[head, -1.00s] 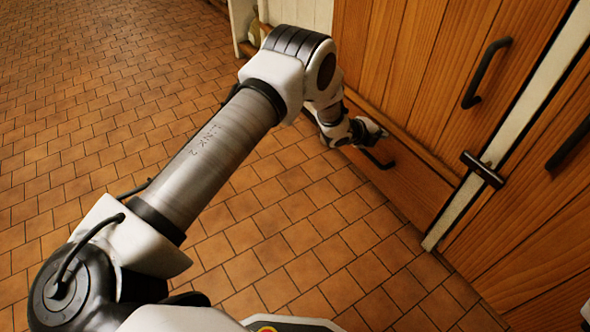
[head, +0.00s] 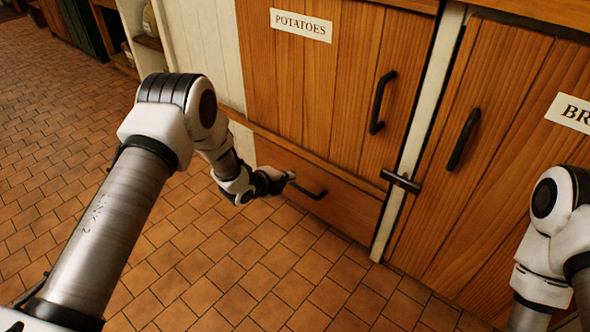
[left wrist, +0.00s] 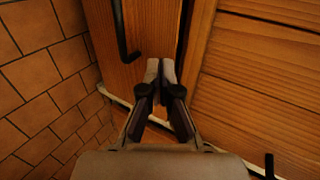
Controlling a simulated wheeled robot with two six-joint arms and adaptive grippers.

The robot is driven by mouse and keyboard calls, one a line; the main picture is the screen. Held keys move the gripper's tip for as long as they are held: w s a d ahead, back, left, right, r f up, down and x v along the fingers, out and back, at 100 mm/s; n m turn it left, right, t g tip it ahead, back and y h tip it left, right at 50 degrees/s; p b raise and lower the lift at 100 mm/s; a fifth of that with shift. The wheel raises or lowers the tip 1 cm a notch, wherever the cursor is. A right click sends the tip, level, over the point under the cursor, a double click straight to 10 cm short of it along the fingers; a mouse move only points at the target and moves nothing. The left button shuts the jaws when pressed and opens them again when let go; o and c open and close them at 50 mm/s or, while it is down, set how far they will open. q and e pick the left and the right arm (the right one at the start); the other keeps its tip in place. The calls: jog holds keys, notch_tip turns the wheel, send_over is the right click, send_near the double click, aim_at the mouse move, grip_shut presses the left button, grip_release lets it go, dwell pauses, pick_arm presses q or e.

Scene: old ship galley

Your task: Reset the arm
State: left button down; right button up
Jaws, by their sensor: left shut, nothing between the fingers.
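My left arm (head: 110,215) reaches in from the left in the head view, over the tiled floor. Its left gripper (head: 284,179) is in front of the low wooden drawer (head: 345,203), close to the drawer's black handle (head: 308,191). Whether it touches the wood or handle is unclear. In the left wrist view, the left gripper's fingertips (left wrist: 160,70) are together with nothing between them. A black handle (left wrist: 122,35) stands to the left of the fingers, apart from them. My right arm (head: 548,235) shows at the right edge; its gripper is out of frame.
A wooden door labelled POTATOES (head: 300,25) stands above the drawer. A second wooden door (head: 490,130) stands to its right, past a pale post with a dark latch (head: 400,181). The tiled floor (head: 60,150) at the left is clear.

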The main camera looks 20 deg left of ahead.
pick_arm(q)
jog(key=s+f+n+g+y+p, duration=0.1)
jog(key=s+f+n+g, duration=0.3)
jog(key=s, duration=0.9)
jog(key=s+f+n+g+y+p, duration=0.15)
jog(key=s+f+n, duration=0.35)
jog(key=s, duration=0.9)
jog(key=s+a+r+n+g+y, duration=0.1)
jog(key=s+a+n+g, duration=0.15)
jog(key=s+n, duration=0.55)
jog(key=s+a+n+g+y, duration=0.1)
jog(key=s+n+g, duration=0.3)
jog(key=s, duration=0.6)
notch_tip(320, 180, up, 38)
jog(key=n+t+p, duration=0.1)
jog(key=n+p, duration=0.1)
jog(key=p, duration=3.6)
jog(key=shift+s+d+r+p, duration=0.15)
jog(key=shift+d+r+p, duration=0.1)
jog(key=shift+p, duration=0.1)
pick_arm(e)
notch_tip(320, 180, up, 42)
pick_arm(q)
jog(key=shift+f, duration=0.1)
pick_arm(e)
jog(key=shift+r, duration=0.1)
